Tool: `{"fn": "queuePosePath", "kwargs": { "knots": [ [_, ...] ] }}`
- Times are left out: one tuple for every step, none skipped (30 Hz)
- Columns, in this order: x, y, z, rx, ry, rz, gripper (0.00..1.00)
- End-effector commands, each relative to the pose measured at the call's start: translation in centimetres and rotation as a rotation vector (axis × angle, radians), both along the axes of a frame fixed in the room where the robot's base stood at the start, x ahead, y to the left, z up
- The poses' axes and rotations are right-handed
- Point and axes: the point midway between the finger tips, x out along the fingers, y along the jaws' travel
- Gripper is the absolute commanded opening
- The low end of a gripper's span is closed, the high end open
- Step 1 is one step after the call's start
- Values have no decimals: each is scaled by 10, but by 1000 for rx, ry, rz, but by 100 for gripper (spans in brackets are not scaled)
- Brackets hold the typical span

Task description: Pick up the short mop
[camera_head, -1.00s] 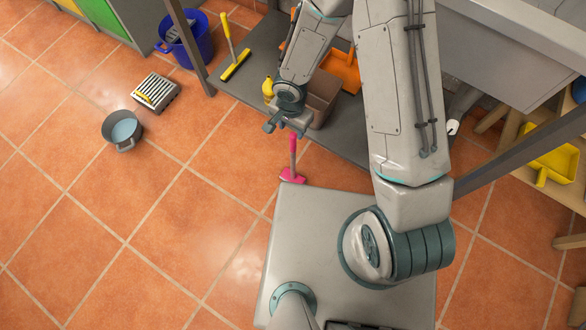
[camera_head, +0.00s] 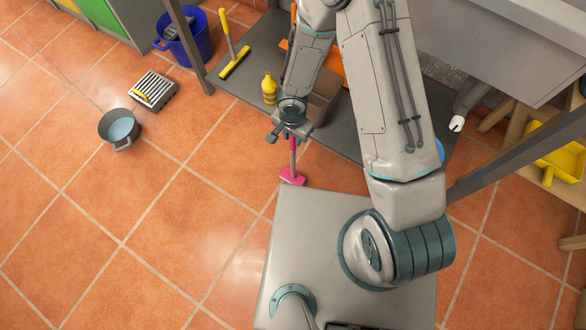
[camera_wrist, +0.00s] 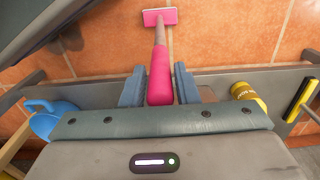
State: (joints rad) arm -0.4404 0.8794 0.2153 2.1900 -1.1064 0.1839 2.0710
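The short mop (camera_head: 292,160) is pink, with a flat pink head (camera_head: 292,177) low by the floor, just beyond my base. Its handle points up toward my gripper (camera_head: 289,135). In the wrist view my gripper (camera_wrist: 160,90) has its two fingers on either side of the thick pink grip (camera_wrist: 160,78). The fingers look open, with little room beside the grip; I cannot tell whether either one touches it. The pink head (camera_wrist: 160,16) shows past the fingertips in the wrist view.
A grey shelf (camera_head: 235,90) behind the mop holds a yellow bottle (camera_head: 269,88), a yellow-handled brush (camera_head: 235,64) and an orange item partly hidden by my arm. A blue bucket (camera_head: 186,38) and a grey pot (camera_head: 119,129) stand left. The tiled floor at left is mostly clear.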

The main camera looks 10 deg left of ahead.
Motion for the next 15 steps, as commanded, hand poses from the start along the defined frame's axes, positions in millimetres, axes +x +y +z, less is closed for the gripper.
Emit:
{"fn": "queuePosePath", "kwargs": {
  "knots": [
    [0, 0, 0, 0, 0, 0, 13],
    [0, 0, 0, 0, 0, 0, 4],
    [0, 0, 0, 0, 0, 0, 0],
    [0, 0, 0, 0, 0, 0, 0],
    [0, 0, 0, 0, -1, 0, 0],
    [0, 0, 0, 0, -1, 0, 0],
    [0, 0, 1, 0, -1, 0, 0],
    [0, 0, 1, 0, -1, 0, 0],
    [0, 0, 1, 0, -1, 0, 0],
    [0, 0, 1, 0, -1, 0, 0],
    [0, 0, 1, 0, -1, 0, 0],
    [0, 0, 2, 1, -1, 0, 0],
    [0, 0, 3, 1, -1, 0, 0],
    [1, 0, 4, 1, -1, 0, 0],
    [1, 0, 7, 0, -2, -1, 0]
  ]
}}
